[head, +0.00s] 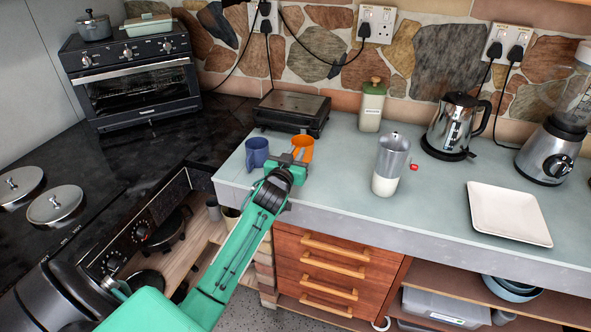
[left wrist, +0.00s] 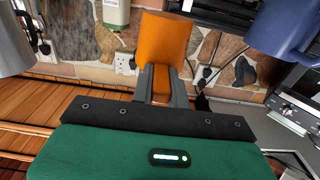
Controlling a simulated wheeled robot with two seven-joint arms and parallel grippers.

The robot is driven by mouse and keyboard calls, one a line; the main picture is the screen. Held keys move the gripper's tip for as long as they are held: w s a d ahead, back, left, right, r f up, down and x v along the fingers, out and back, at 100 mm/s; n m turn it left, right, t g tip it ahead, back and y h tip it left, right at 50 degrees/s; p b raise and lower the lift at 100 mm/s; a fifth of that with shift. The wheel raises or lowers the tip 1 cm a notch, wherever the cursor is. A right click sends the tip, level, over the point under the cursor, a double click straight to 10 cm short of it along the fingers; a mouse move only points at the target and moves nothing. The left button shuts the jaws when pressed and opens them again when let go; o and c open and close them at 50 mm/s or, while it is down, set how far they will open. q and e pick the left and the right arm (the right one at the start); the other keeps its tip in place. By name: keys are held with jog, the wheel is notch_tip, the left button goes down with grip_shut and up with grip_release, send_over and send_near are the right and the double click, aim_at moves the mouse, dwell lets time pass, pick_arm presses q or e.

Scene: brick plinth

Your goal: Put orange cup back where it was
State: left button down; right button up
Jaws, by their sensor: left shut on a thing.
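The orange cup (head: 303,147) is at the left part of the pale grey counter in the head view, beside a blue mug (head: 256,152) on its left. My left gripper (head: 293,160) reaches it from the front and is shut on it. In the left wrist view the orange cup (left wrist: 165,40) sits at the tips of the left gripper (left wrist: 163,82), and the blue mug (left wrist: 284,28) shows at upper right, apart from the cup. I cannot tell whether the cup's base touches the counter. My right gripper is in neither view.
A black grill (head: 292,112) stands behind the cups and a green-white canister (head: 371,106) behind right. A grey grinder (head: 390,163), kettle (head: 455,125), white plate (head: 507,212) and blender (head: 555,140) stand to the right. The counter (head: 330,185) is clear between cup and grinder.

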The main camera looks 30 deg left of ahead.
pick_arm(q)
jog(key=shift+f, duration=3.05)
jog(key=shift+f, duration=0.1)
jog(key=c, duration=1.4)
grip_release()
jog(key=shift+o, duration=0.2)
